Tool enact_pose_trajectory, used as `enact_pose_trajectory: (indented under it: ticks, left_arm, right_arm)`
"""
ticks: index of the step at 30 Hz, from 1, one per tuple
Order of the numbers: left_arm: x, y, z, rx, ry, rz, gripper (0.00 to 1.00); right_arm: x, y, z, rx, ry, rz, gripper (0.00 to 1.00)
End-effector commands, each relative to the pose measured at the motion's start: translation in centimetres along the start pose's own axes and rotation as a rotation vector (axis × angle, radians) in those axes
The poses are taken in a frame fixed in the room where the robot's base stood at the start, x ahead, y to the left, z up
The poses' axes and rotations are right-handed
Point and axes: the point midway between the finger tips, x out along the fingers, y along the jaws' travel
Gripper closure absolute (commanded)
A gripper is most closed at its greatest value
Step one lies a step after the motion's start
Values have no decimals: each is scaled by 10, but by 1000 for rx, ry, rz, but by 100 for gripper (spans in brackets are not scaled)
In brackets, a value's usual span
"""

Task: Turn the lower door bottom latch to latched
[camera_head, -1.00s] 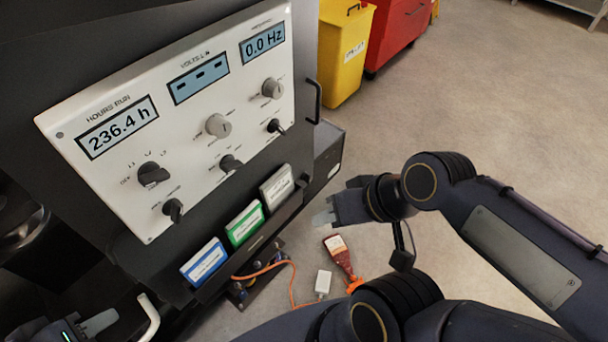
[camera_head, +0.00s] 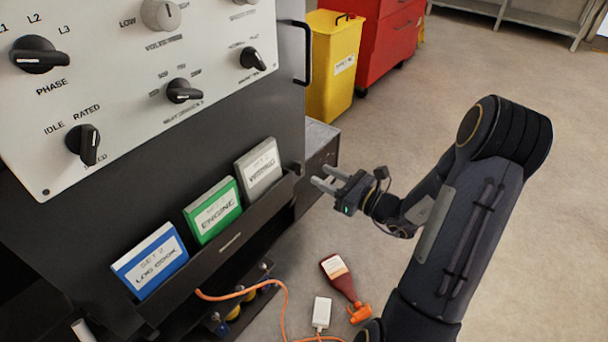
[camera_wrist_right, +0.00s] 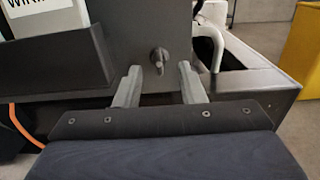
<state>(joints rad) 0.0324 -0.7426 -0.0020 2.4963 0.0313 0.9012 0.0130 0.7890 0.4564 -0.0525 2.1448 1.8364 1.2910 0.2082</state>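The latch, a small dark turn knob (camera_wrist_right: 158,58), sits on the dark door panel (camera_wrist_right: 135,28) in the right wrist view. Its grip looks roughly upright. In the head view it shows small at the panel's right edge (camera_head: 298,168), beside the grey binder. My right gripper (camera_head: 322,177) is open and empty, just right of the latch, with its fingers pointing at it. In the right wrist view the two grey fingers (camera_wrist_right: 159,72) stand apart on either side of the knob, apparently short of it. My left gripper is not in view.
Blue (camera_head: 150,260), green (camera_head: 212,210) and grey (camera_head: 259,168) binders stand in a rack below the control panel (camera_head: 110,90). A black door handle (camera_head: 306,50) juts out above. A yellow bin (camera_head: 330,75) stands behind.

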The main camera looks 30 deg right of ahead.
Motion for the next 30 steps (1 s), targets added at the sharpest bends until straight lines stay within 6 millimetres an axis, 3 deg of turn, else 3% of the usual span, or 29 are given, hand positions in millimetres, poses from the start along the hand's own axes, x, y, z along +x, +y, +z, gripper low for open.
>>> enact_pose_trajectory:
  ticks: [12, 23, 30]
  left_arm:
    - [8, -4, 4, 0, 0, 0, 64]
    - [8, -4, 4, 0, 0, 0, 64]
    - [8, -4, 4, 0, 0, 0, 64]
  right_arm:
    - [62, 3, 1, -2, 0, 7, 64]
    - [70, 3, 2, -2, 1, 7, 64]
    - [69, 3, 2, -2, 1, 7, 93]
